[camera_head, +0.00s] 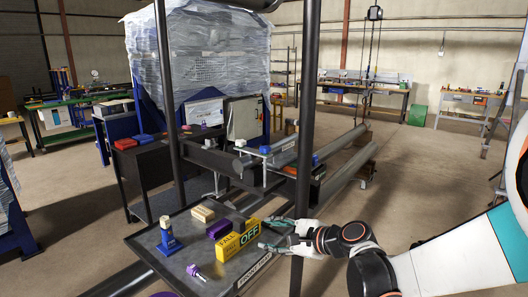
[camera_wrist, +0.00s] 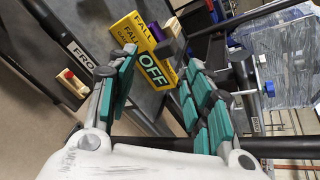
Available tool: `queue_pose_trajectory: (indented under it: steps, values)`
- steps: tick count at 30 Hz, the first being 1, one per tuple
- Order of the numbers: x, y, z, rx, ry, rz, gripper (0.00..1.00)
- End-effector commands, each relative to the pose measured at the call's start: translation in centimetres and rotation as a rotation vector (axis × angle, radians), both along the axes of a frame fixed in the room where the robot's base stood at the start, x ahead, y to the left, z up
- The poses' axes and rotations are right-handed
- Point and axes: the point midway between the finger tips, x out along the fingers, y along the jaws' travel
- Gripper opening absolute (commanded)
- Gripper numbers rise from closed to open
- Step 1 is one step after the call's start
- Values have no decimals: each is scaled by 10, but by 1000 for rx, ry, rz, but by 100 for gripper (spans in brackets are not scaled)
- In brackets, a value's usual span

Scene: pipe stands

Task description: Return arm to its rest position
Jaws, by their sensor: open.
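My gripper (camera_head: 268,235) is at the right edge of the dark front tray (camera_head: 222,275), beside a yellow box marked OFF (camera_head: 237,241). Its green-padded fingers are spread with nothing between them in the head view. In the wrist view my gripper (camera_wrist: 161,66) is open, and the yellow box (camera_wrist: 133,38) shows beyond the fingertips. I cannot tell whether a finger touches the box. My arm reaches in from the lower right of the head view.
The tray holds a purple block (camera_head: 218,229), a wooden block (camera_head: 203,213), a blue container (camera_head: 168,240) and a purple-handled tool (camera_head: 194,270). A dark upright post (camera_head: 305,130) stands close by my gripper. Long pipes (camera_head: 345,165) lie behind. Open floor (camera_head: 430,180) is at right.

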Motion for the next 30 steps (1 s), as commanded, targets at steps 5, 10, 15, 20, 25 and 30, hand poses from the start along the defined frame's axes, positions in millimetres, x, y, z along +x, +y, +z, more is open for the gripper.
queue_pose_trajectory:
  steps: [5,10,15,20,25,30]
  values:
    - [-37,-18,15,-269,-110,77,46]
    - [-74,-40,23,-525,-204,169,46]
    - [-114,-64,27,-777,-288,279,46]
    - [-153,-90,28,-1009,-352,400,46]
    - [-195,-120,26,-1250,-409,546,46]
    - [-231,-148,22,-1459,-446,697,46]
